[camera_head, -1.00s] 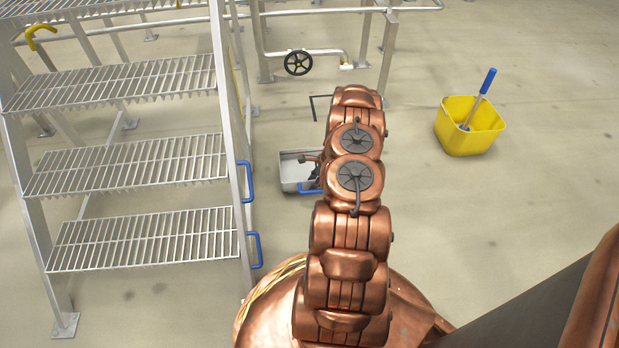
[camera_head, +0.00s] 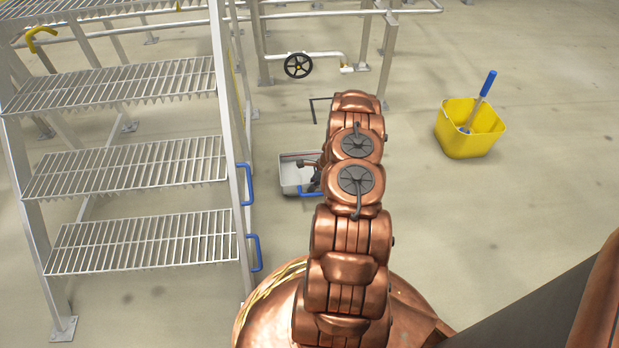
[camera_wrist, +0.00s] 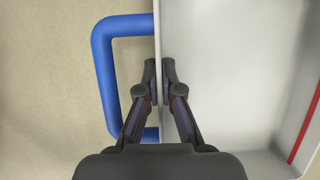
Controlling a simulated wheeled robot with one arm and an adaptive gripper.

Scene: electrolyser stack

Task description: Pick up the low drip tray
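The low drip tray (camera_head: 291,176) is a shallow pale grey tray on the floor area right of the steps, partly hidden behind my arm. Its blue handle (camera_head: 311,193) shows at its near side. In the wrist view, the tray's pale inside (camera_wrist: 235,70) fills the right, and the blue handle (camera_wrist: 104,75) loops out on the left. My gripper (camera_wrist: 159,73) has one dark finger on each side of the tray's wall, beside the handle's loop, and looks closed on that wall. I cannot tell whether the tray is clear of the floor.
Metal steps (camera_head: 130,165) with blue side handles (camera_head: 256,252) stand close on the left. Pipework with a black handwheel (camera_head: 298,64) is behind the tray. A yellow bucket (camera_head: 455,140) with a blue-handled tool stands at the right. Floor between is clear.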

